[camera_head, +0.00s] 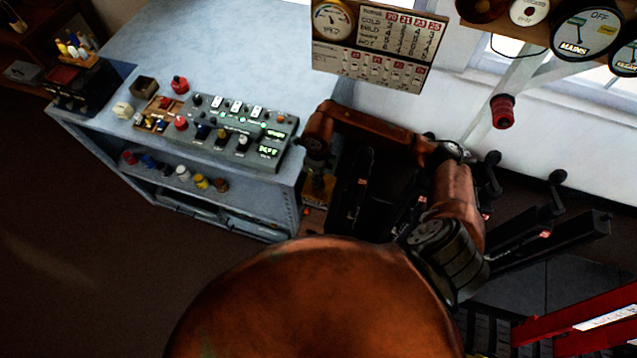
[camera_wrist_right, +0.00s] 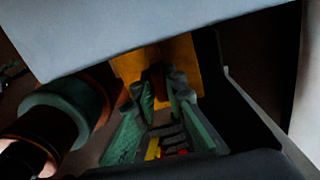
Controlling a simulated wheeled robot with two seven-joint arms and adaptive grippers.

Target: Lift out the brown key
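My right gripper shows in the right wrist view (camera_wrist_right: 161,88) with two dull green fingers pointing at a yellow-orange block (camera_wrist_right: 183,62). A narrow dark brown piece, likely the brown key (camera_wrist_right: 157,80), shows between the fingertips. It is too dim to tell whether the fingers touch it. In the head view my copper right arm reaches over to the right end of the grey bench, its gripper (camera_head: 317,172) pointing down beside a yellowish block (camera_head: 318,190). The key cannot be made out there. My left gripper is not in view.
The grey bench (camera_head: 215,55) carries a control panel (camera_head: 236,130) with knobs and lit displays, and small boxes. Black levers (camera_head: 545,225) stand to the right of my arm. A wall board with a dial (camera_head: 380,45) hangs behind. Red bars (camera_head: 580,320) lie at lower right.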

